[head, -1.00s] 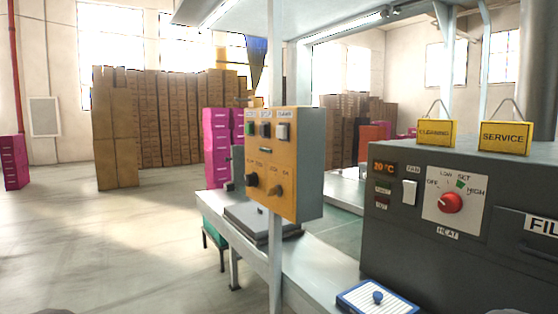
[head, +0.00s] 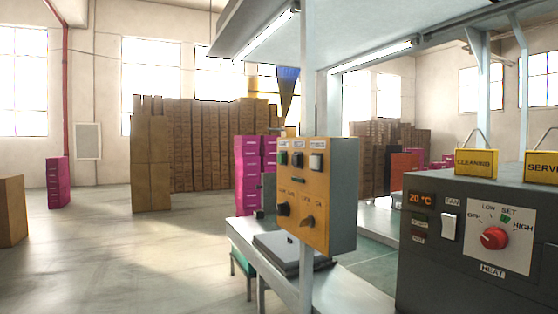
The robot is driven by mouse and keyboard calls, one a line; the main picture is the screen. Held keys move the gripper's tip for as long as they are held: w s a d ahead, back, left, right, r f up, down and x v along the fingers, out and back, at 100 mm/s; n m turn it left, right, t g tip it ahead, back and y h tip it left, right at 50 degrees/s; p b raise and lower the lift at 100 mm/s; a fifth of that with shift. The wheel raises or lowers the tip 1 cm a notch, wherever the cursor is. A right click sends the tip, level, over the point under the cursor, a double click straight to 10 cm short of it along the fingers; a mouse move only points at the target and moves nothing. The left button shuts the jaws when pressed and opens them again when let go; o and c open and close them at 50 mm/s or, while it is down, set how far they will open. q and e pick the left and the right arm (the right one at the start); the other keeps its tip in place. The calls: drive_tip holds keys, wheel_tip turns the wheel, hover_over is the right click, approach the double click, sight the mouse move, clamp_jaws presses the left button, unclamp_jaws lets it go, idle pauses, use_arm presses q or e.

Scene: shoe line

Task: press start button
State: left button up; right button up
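An orange control box (head: 302,195) with a grey side is fixed to a white post at the line. Its top row has a green button (head: 283,158) at the left, a dark button (head: 299,159) in the middle and a white switch (head: 316,162) at the right. The small labels above them are too blurred to read surely. Below are two dark knobs, one at the left (head: 283,209) and one at the right (head: 307,221). Neither of my grippers shows in the head view, and nothing touches the box.
A dark heater unit (head: 440,270) with a red knob (head: 494,238) and yellow signs (head: 476,163) stands at the right. A pale bench (head: 345,290) runs below the box. Stacked brown cartons (head: 200,145) stand behind. Open floor (head: 130,265) lies at the left.

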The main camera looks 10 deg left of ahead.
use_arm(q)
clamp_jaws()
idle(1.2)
